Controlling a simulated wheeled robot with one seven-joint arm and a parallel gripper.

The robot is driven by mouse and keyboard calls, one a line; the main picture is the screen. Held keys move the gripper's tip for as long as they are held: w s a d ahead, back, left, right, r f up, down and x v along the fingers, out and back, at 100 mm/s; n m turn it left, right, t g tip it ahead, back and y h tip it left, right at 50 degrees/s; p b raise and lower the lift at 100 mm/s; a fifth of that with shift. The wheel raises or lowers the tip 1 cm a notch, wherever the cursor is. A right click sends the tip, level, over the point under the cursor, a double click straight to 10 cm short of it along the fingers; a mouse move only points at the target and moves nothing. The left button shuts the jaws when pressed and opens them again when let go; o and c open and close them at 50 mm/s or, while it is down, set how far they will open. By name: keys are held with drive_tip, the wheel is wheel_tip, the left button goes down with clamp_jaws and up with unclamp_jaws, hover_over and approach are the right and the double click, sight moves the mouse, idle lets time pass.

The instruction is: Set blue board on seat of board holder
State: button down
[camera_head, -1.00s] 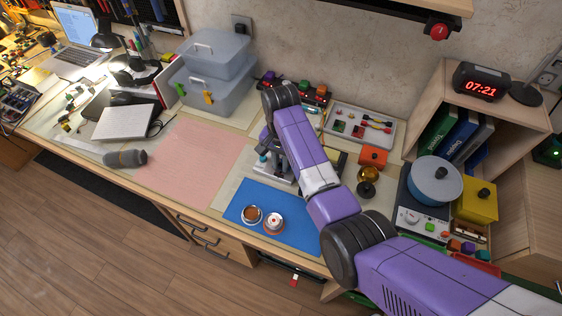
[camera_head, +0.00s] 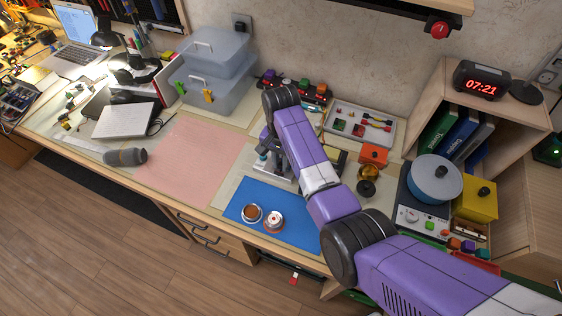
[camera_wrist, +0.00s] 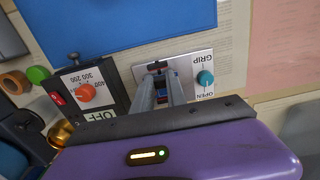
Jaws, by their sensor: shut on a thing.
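The board holder (camera_wrist: 190,66) shows in the wrist view as a pale plate with a teal knob marked GRIP and OPEN. Its pale base also shows in the head view (camera_head: 272,174), partly behind my arm. My gripper (camera_wrist: 158,72) is over the holder, with its two fingers close together. A small dark bluish piece, the blue board (camera_wrist: 161,85), shows between the fingers. It is mostly hidden, and I cannot tell whether it touches the seat.
A blue mat (camera_head: 291,236) with two small round tins lies in front of the holder. A control box (camera_wrist: 86,92) with an orange knob stands beside the holder. A parts tray (camera_head: 384,134) lies behind to the right. The pink mat (camera_head: 195,155) is clear.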

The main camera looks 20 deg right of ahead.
sight(281, 165)
drive_tip(key=shift+f, duration=0.15)
drive_tip(key=c, duration=1.3)
unclamp_jaws()
drive_tip(key=shift+o, duration=0.2)
drive_tip(key=shift+r+p, duration=2.95)
drive_tip(key=shift+r, duration=0.15)
drive_tip(key=shift+f, duration=0.1)
